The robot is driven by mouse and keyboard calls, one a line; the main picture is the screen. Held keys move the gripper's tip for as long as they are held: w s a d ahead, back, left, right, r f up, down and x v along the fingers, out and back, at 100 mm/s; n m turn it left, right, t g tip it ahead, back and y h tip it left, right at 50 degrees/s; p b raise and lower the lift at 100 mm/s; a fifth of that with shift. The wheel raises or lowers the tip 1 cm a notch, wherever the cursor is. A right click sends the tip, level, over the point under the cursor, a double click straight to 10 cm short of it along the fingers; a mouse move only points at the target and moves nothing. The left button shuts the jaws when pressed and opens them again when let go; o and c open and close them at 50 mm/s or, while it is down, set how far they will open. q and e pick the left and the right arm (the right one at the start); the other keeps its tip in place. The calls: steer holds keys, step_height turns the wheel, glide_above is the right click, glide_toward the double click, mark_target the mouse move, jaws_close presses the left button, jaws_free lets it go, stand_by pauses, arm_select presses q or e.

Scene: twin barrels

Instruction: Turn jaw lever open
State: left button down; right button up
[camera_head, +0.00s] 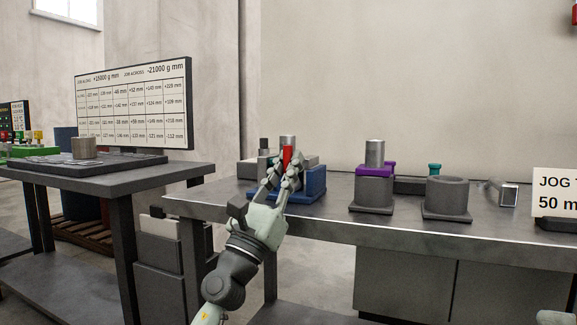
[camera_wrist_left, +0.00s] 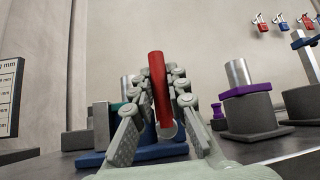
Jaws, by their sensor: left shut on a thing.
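The jaw lever looks like a red upright rod (camera_head: 288,156) on a blue-based fixture (camera_head: 313,186) at the left part of the long bench. In the left wrist view the red rod (camera_wrist_left: 160,88) stands between my fingers, leaning slightly. My left gripper (camera_head: 288,165) is shut on it; the same gripper (camera_wrist_left: 160,98) fills the middle of the wrist view. The fixture's grey body and a silver cylinder (camera_head: 288,142) show behind the fingers, partly hidden.
Right of the fixture stand a purple-collared block with a silver cylinder (camera_head: 374,153), a grey hollow cylinder (camera_head: 447,195) and a sign (camera_head: 556,195). A second table (camera_head: 110,174) with a number board (camera_head: 133,105) is at left. The bench front edge is clear.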

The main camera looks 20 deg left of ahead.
arm_select(q)
steer(key=c, duration=1.5)
jaws_free()
steer(key=v, duration=1.2)
steer(key=shift+a, duration=0.1)
